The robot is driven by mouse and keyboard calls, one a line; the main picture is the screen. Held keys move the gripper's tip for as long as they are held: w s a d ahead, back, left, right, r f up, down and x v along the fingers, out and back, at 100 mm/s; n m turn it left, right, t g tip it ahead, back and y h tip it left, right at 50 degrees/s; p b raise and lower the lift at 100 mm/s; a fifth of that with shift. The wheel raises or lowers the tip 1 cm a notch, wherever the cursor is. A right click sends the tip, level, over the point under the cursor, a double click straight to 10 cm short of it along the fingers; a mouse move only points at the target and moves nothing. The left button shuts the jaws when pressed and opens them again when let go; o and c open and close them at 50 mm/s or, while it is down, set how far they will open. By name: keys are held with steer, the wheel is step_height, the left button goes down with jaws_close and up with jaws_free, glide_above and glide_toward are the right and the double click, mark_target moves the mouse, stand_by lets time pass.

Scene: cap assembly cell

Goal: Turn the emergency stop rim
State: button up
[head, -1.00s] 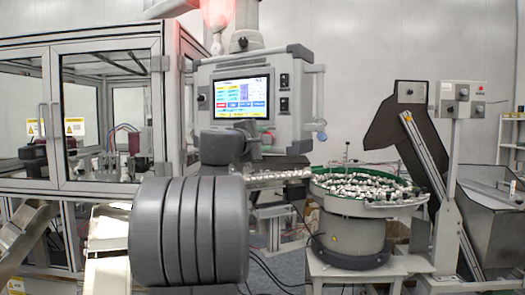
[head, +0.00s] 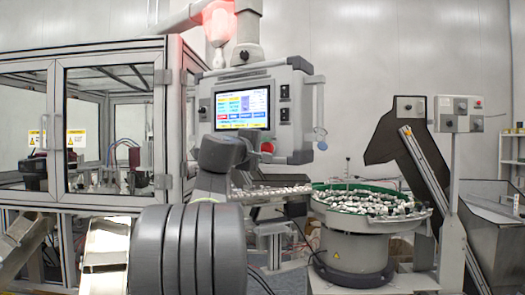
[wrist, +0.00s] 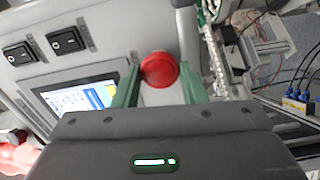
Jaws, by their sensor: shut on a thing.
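The emergency stop is a round red knob on the grey control panel (head: 295,95). It shows in the head view (head: 267,147) at the panel's lower edge, just right of my arm. In the wrist view the red knob (wrist: 159,69) sits between the two green fingers of my gripper (wrist: 160,82), one finger on each side. The gripper is shut on its rim. In the head view my fingers are hidden behind my own wrist.
The panel's lit screen (head: 242,108) and black switches (wrist: 66,40) are close by. Below right stands a green-rimmed feeder bowl (head: 370,200) full of small parts. A glazed cabinet (head: 110,130) stands at the left.

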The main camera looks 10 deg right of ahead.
steer(key=o, duration=1)
steer(key=shift+d, duration=0.15)
steer(key=shift+s+a+f, duration=0.1)
steer(key=shift+s+a, duration=0.1)
steer(key=shift+a, duration=0.15)
steer(key=b+v, duration=0.2)
steer(key=v, duration=1.1)
steer(key=shift+b, duration=0.35)
steer(key=p+x, duration=0.3)
steer(key=x, duration=1)
steer(key=shift+w+d, duration=0.25)
steer(key=shift+d, duration=0.05)
steer(key=shift+s+a, duration=0.1)
